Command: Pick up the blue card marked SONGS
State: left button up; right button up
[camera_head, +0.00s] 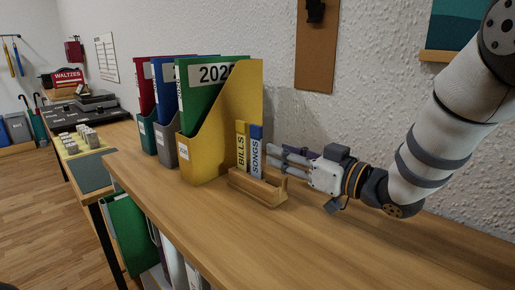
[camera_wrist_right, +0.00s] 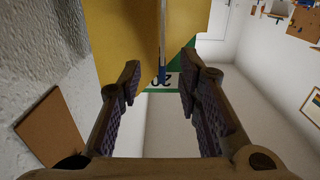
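The blue card marked SONGS (camera_head: 256,152) stands upright in a small wooden holder (camera_head: 262,193), to the right of a yellow card marked BILLS (camera_head: 241,148). My right gripper (camera_head: 276,155) is just to the right of the blue card, pointing left at it. In the right wrist view my right gripper (camera_wrist_right: 160,82) is open, its two fingers well apart. A thin upright edge with blue on it, apparently the blue card (camera_wrist_right: 162,70), shows between the fingertips; I see no finger touching it. My left gripper is not in view.
The wall is close behind my right arm. The wooden surface (camera_head: 330,240) in front is clear.

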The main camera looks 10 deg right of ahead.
aim_at(261, 144)
jog(key=x, duration=0.8)
jog(key=shift+a+r, duration=0.1)
jog(key=shift+a, duration=0.2)
grip_shut()
